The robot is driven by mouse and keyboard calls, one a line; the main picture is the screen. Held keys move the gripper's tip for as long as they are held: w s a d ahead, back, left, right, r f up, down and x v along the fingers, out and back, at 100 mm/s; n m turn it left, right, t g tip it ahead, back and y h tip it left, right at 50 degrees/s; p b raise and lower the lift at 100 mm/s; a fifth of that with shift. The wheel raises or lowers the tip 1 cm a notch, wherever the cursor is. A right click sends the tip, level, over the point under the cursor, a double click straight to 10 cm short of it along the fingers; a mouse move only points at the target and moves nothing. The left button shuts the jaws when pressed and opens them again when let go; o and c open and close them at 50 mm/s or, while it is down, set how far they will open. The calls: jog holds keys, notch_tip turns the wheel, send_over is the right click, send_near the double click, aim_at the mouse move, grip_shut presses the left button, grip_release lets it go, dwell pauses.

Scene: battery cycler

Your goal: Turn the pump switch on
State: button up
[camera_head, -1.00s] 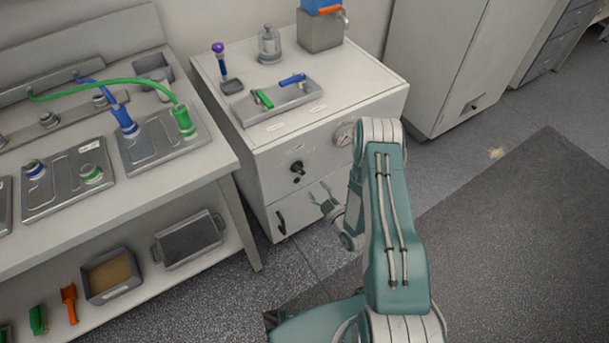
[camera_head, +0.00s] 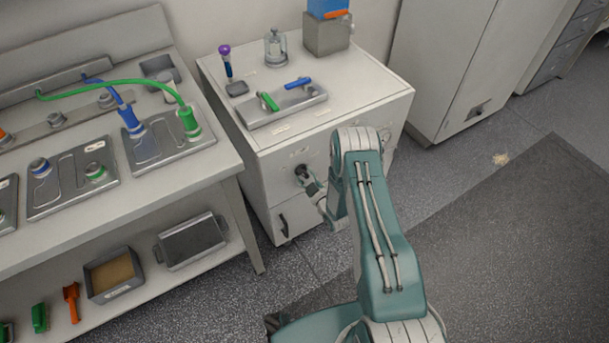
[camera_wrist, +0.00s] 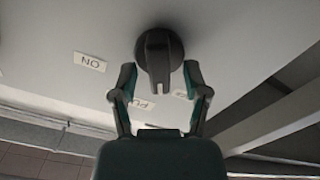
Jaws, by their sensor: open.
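The pump switch (camera_wrist: 158,58) is a black round rotary knob with a raised bar handle, on the light front of the cabinet (camera_wrist: 235,45). In the wrist view an upside-down "ON" label (camera_wrist: 90,62) lies left of it. A partly hidden label (camera_wrist: 142,103) starting "PU" is below it. My gripper (camera_wrist: 160,77) is open, with one finger on each side of the handle's lower end; I cannot tell whether either finger touches it. In the head view the switch (camera_head: 301,170) shows just above and left of my gripper (camera_head: 313,181).
The cabinet's top holds a grey tray (camera_head: 284,107) with a green and a blue handle. A dark door handle (camera_head: 284,224) is below the switch. A bench (camera_head: 215,168) with plates and hoses stands left. Open floor (camera_head: 490,215) lies to the right.

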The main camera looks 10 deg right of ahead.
grip_shut()
jog(key=shift+m, duration=0.3)
jog(key=m, duration=0.5)
jog(key=shift+w+d, duration=0.1)
jog(key=shift+d, duration=0.05)
jog(key=m, duration=0.6)
jog(key=shift+d, duration=0.2)
jog(key=shift+m, duration=0.3)
grip_release()
jog(key=shift+w, duration=0.1)
